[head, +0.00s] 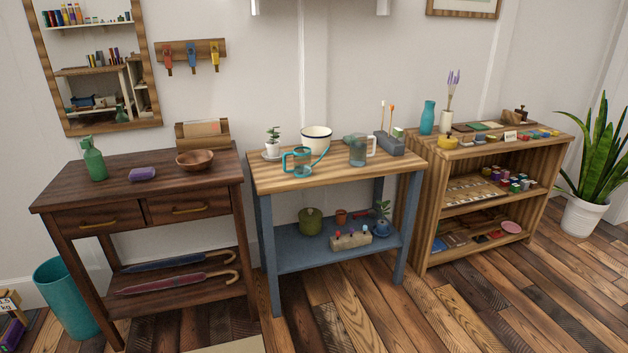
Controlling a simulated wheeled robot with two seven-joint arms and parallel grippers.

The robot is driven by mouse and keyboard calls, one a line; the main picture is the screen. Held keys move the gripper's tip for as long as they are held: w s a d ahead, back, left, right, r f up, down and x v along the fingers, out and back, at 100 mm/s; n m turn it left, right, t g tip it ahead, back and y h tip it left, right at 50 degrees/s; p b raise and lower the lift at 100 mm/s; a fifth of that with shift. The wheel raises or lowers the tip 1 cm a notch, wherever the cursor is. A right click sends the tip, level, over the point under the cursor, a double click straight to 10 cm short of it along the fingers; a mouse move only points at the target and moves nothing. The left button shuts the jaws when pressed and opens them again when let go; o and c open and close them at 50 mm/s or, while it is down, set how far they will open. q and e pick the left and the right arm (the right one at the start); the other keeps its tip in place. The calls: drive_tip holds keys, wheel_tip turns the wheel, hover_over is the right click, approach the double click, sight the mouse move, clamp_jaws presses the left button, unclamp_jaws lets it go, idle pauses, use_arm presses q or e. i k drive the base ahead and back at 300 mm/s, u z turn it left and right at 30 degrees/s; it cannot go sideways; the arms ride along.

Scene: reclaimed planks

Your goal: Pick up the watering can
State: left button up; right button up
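The teal watering can (302,164) stands upright on the wooden top of the blue-legged table (278,184), near its front left. A looped handle shows on its left side and a thin spout rises to the right. Neither of my grippers is in the head view, so I cannot see their state.
Close around the can are a potted plant (273,144), a white dark-rimmed pot (316,139) and a clear pitcher (358,151). A dark wooden console (140,171) stands left, a shelf unit (408,206) right. Some plank floor in front is clear.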

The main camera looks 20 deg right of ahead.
sight(302, 166)
drive_tip(key=z, duration=0.65)
drive_tip(key=i, duration=0.8)
drive_tip(key=z, duration=0.4)
drive_tip(key=i, duration=1)
drive_tip(key=u, duration=0.45)
